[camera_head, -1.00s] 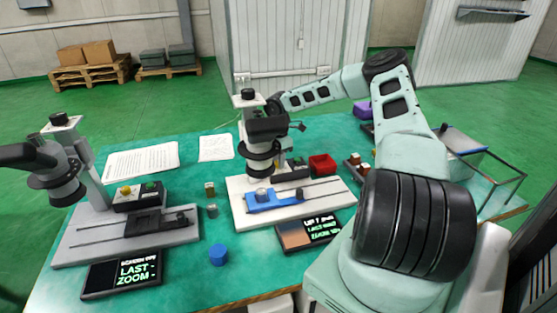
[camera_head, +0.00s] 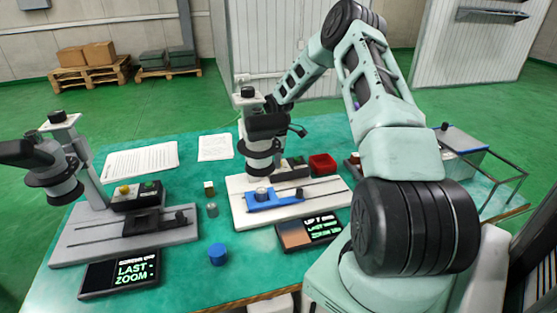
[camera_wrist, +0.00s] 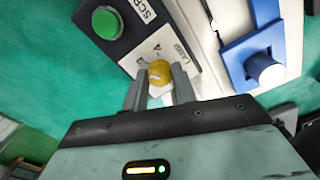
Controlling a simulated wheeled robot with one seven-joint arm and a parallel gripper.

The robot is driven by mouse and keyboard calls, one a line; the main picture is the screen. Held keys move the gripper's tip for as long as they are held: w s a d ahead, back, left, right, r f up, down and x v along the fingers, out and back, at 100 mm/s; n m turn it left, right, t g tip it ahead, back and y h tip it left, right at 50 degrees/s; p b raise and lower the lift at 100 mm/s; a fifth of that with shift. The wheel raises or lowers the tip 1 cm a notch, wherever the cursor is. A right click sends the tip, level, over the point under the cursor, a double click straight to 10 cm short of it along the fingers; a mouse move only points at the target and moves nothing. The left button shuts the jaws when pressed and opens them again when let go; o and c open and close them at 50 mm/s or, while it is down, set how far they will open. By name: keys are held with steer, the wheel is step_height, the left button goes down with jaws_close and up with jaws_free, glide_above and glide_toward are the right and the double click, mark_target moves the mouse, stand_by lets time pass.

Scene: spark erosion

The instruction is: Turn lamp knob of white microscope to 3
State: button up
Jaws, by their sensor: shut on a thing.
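The white microscope (camera_head: 240,205) stands in the middle of the table, with a white base and a black head. In the wrist view its lamp knob (camera_wrist: 160,72) is yellow with a pale lower part, beside a label that seems to read LAMP. Dial figures near it are partly legible; one looks like 4. My gripper (camera_wrist: 158,90) has a finger on each side of the knob and is shut on it. The knob's exact setting is not clear. In the head view the gripper is hidden behind the microscope head.
A green button (camera_wrist: 106,23) sits close to the knob. A blue stage (camera_wrist: 250,50) with a white knob lies to its right. On the table are a red box (camera_head: 322,164), a grey microscope (camera_head: 125,240), a blue cap (camera_head: 217,254) and a display (camera_head: 308,232).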

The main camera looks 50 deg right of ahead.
steer(key=shift+m, duration=0.8)
steer(key=o, duration=1)
step_height(320, 180, up, 12)
steer(key=b, duration=0.2)
